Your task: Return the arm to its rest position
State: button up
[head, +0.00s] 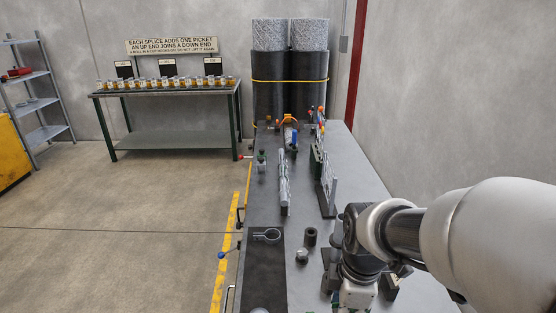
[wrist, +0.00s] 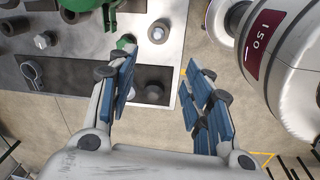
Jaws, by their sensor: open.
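My gripper (wrist: 157,95) is open in the wrist view. Its two blue-padded fingers are spread apart with nothing held between them. In the head view my arm (head: 400,232) reaches in from the right and bends down over the near right part of the workbench (head: 355,170). My fingertips are hidden in that view.
A dark cylinder (head: 310,237), a small metal knob (head: 302,256) and a ring clamp (head: 267,235) stand left of my arm. Wire mesh pieces (head: 284,180) stand farther back. Mesh rolls (head: 270,34) rise at the far end. A wall is close on the right; open floor (head: 130,220) lies left.

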jog(key=s+r+m+t, duration=0.3)
jog(key=s+r+m, duration=0.6)
jog(key=m, duration=0.7)
jog(key=s, duration=0.3)
jog(key=shift+s+r, duration=0.25)
jog(key=shift+d, duration=0.15)
